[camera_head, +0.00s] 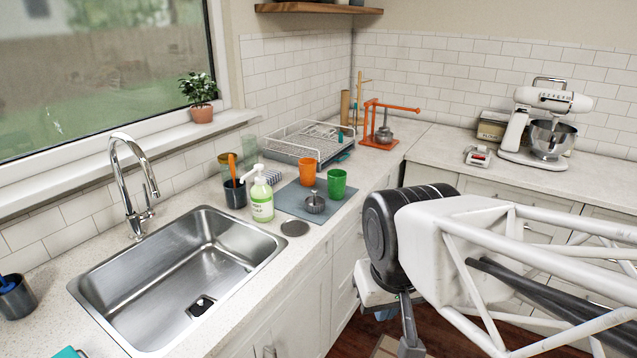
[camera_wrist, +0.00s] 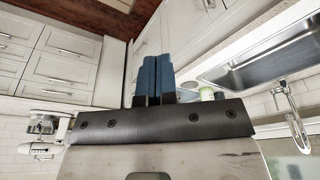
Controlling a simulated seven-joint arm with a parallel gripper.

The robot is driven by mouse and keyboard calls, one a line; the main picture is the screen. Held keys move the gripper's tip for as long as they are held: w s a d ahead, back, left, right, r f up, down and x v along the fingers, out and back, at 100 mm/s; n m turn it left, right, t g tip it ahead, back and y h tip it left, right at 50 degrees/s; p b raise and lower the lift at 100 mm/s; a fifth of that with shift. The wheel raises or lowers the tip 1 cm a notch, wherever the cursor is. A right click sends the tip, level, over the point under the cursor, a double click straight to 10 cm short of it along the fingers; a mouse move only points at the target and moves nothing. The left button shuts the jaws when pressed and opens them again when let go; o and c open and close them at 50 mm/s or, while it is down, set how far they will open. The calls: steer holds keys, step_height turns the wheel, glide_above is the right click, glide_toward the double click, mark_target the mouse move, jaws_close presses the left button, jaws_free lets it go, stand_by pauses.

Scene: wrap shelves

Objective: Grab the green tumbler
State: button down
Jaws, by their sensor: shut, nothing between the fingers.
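The green tumbler (camera_head: 336,183) stands upright on a blue-grey mat (camera_head: 291,197) on the counter, right of the sink. An orange tumbler (camera_head: 307,171) stands just behind and left of it. My gripper shows in the wrist view with its two blue fingers (camera_wrist: 154,80) side by side, shut and empty. In the head view, my arm comes in from the right and its end is in front of the counter, lower than the tumbler and apart from it. The wrist view is turned over, and I cannot pick out the green tumbler there.
A green soap bottle (camera_head: 262,199) and a metal strainer-like piece (camera_head: 314,203) are near the tumbler. A dish rack (camera_head: 307,143) stands behind. The sink (camera_head: 180,275) is to the left; it also shows in the wrist view (camera_wrist: 262,58). Cabinet fronts (camera_head: 347,262) lie below the counter edge.

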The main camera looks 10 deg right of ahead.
jaws_free()
stand_by(0.7)
steer(key=w+d+r+m+y, duration=0.1)
steer(key=w+m+y, duration=0.45)
steer(key=w, duration=1.15)
steer(key=w+d+r+m+y, duration=0.15)
steer(key=w+m, duration=0.65)
steer(key=w, duration=1)
steer(key=w+d+f+m+t+y, duration=0.1)
steer(key=w+d+f+m, duration=0.3)
steer(key=w, duration=0.5)
steer(key=w+d+f+m+t+y, duration=0.1)
steer(key=w+d+f+m+t, duration=0.2)
steer(key=w+d, duration=0.3)
steer(key=w+d+f+m+t+y, duration=0.1)
steer(key=w+d+f+m, duration=0.4)
steer(key=w, duration=0.8)
steer(key=shift+f+m+t, duration=0.15)
steer(key=shift+m+t, duration=0.3)
steer(key=shift+t, duration=0.35)
